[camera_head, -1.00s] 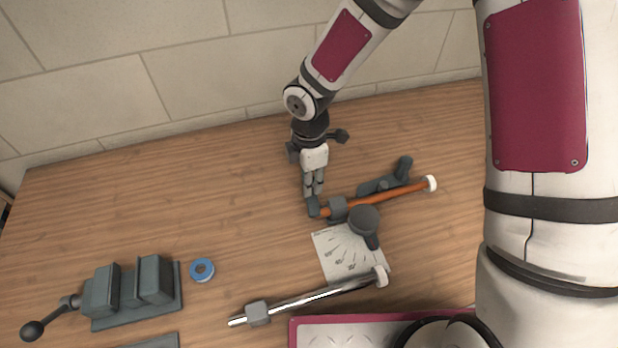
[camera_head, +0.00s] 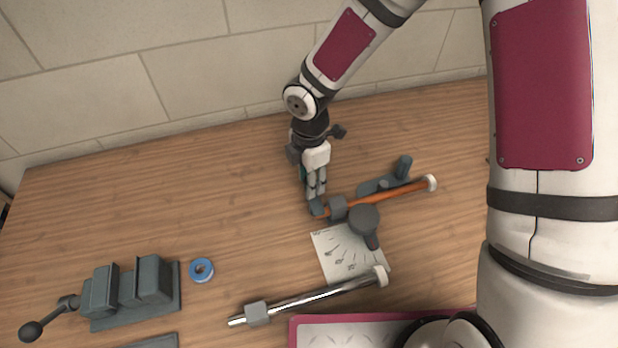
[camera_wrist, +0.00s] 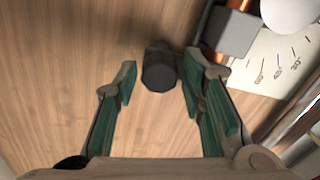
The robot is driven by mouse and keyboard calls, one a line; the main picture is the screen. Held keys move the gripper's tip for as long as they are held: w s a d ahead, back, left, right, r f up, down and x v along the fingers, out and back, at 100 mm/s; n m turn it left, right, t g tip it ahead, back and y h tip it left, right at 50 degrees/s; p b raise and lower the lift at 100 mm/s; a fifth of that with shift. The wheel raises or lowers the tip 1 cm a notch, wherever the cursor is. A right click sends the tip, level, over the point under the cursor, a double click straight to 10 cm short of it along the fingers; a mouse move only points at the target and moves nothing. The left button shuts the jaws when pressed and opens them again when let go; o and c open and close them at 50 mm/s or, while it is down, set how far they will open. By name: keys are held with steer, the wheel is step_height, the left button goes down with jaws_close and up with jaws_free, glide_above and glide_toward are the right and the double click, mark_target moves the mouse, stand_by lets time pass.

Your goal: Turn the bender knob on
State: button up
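The pipe bender holds an orange copper pipe (camera_head: 395,194) with a white end cap at its right. Its dark round former (camera_head: 363,219) sits over a white angle-scale card (camera_head: 342,252). A small dark grey knob (camera_head: 317,208) is at the pipe's left end. In the wrist view the knob (camera_wrist: 158,67) shows as a dark faceted cylinder. My gripper (camera_wrist: 157,80) is open, pointing down, with its green-padded fingers on either side of the knob. The right finger is close to the knob; contact cannot be told. A gap shows on the left. My gripper (camera_head: 316,194) partly hides the knob from the head.
A grey vise (camera_head: 130,295) stands at the left front, with a blue tape roll (camera_head: 201,270) beside it. A chrome pipe (camera_head: 315,297) with a grey block lies in front of the card. A pink-edged tray (camera_head: 296,335) is at the front. The table's back left is clear.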

steer(key=shift+r, duration=0.1)
step_height(320, 180, up, 12)
stand_by(0.7)
stand_by(0.4)
steer(key=s+d+r+m+t+h, duration=0.2)
steer(key=s+d+r+m, duration=0.4)
steer(key=d+r+m, duration=0.65)
steer(key=s+d+r+m+t+y, duration=0.1)
steer(key=s+d+r+m, duration=0.1)
steer(key=s+m, duration=0.3)
steer(key=s+d+r+m+t+y, duration=0.1)
steer(key=s+d+r+m+t, duration=0.1)
steer(key=s+m, duration=0.4)
step_height(320, 180, up, 2)
steer(key=shift+s+d+r, duration=0.25)
steer(key=shift+s+d, duration=0.35)
steer(key=shift+d, duration=0.25)
